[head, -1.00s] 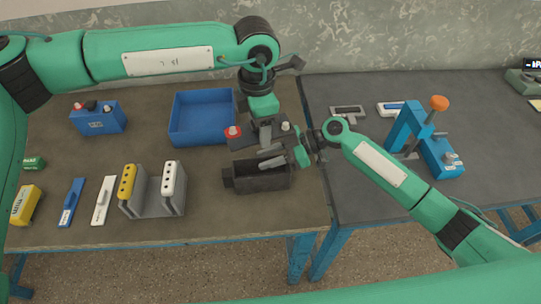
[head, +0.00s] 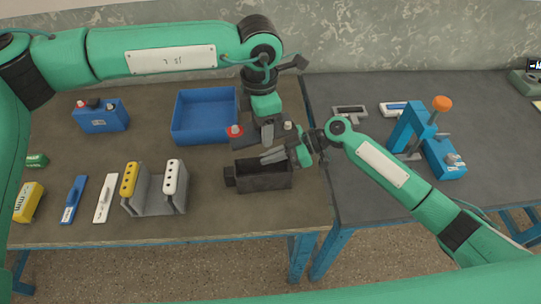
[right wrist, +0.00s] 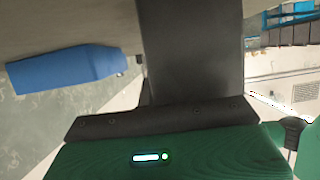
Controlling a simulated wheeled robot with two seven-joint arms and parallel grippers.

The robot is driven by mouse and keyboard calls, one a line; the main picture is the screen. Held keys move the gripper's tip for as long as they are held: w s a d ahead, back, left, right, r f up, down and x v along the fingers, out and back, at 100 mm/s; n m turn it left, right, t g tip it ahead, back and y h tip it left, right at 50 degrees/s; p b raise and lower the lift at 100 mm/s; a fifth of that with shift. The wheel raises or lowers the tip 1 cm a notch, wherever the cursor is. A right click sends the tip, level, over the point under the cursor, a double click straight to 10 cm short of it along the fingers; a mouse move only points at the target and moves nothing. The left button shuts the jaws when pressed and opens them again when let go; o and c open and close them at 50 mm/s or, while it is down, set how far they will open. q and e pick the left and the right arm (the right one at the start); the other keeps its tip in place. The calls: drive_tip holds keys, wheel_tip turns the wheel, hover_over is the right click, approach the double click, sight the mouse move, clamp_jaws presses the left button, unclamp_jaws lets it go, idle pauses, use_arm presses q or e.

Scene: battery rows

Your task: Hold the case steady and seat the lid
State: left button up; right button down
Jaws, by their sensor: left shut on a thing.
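The black, open-topped case (head: 262,178) stands on the brown table near its right edge. The dark lid (head: 246,142), with a red cap and a pale cap, is just behind and above the case in the head view. My left gripper (head: 267,135) comes down from above and is shut on the lid's middle part. My right gripper (head: 272,157) reaches in from the right, its grey fingers over the case opening near the back wall. Whether it touches the case is unclear. In the right wrist view a broad dark part fills the middle and hides the fingertips.
The blue tray (head: 174,134) is left of the lid; a blue battery (head: 101,117) stands farther left. A grey holder (head: 155,203) with yellow and white strips is left of the case. A blue press (head: 440,155) stands on the right table.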

drive_tip(key=c, duration=1.6)
unclamp_jaws()
drive_tip(key=shift+o, duration=0.2)
drive_tip(key=v, duration=1.2)
drive_tip(key=shift+w+f, duration=0.1)
